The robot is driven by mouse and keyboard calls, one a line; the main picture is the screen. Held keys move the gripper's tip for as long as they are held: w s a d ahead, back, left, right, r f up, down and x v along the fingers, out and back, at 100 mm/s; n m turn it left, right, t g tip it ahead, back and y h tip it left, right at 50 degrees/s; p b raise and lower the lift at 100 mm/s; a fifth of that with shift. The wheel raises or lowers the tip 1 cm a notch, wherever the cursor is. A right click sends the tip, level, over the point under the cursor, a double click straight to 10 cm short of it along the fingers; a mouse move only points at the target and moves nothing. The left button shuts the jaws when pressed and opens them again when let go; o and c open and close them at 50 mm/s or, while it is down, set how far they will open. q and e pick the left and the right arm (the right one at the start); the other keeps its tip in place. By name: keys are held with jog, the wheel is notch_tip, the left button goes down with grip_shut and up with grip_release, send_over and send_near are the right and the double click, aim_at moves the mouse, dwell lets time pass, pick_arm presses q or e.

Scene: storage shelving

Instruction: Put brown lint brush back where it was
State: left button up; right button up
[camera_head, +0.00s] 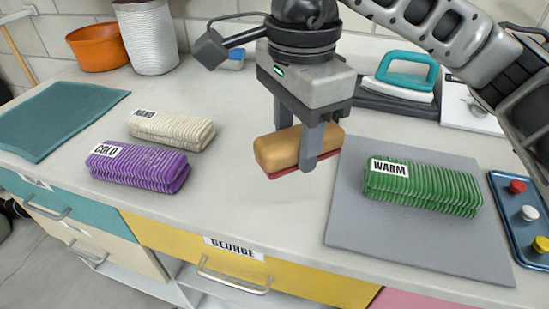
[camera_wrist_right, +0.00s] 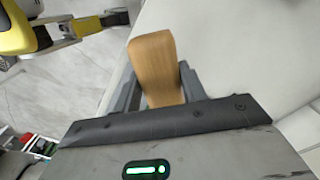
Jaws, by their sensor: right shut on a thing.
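The brown lint brush (camera_head: 275,150) has a tan wooden back and a red underside. My right gripper (camera_head: 298,150) is shut on it, with one finger on the near side and one on the far side. The brush is at the middle of the counter, left of the grey mat; whether it touches the counter I cannot tell. In the right wrist view the brush's wooden back (camera_wrist_right: 153,62) shows between the two fingers (camera_wrist_right: 155,85).
The white counter (camera_head: 240,205) is clear around the brush. To the left lie a purple COLD stack (camera_head: 138,168) and a cream stack (camera_head: 170,130). To the right, a green WARM stack (camera_head: 422,188) lies on the grey mat (camera_head: 400,240). A teal iron (camera_head: 405,75) stands behind.

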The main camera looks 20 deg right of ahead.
jog(key=w+f, duration=0.2)
jog(key=w, duration=0.1)
jog(key=w+f+p, duration=0.1)
jog(key=w+f, duration=0.2)
jog(key=w, duration=0.1)
jog(key=w+f, duration=0.2)
jog(key=w, duration=0.2)
jog(key=shift+w+d+f, duration=0.1)
jog(key=shift+d+f, duration=0.3)
jog(key=shift+w+f, duration=0.3)
jog(key=shift+f, duration=0.1)
jog(key=f, duration=0.1)
jog(key=f+p, duration=0.1)
jog(key=f, duration=0.1)
jog(key=shift+w+f, duration=0.1)
jog(key=shift+w, duration=0.15)
jog(key=shift+f, duration=0.25)
jog(key=shift+f, duration=0.1)
jog(key=shift+f, duration=0.15)
jog(key=o, duration=0.9)
jog(key=shift+o, duration=0.2)
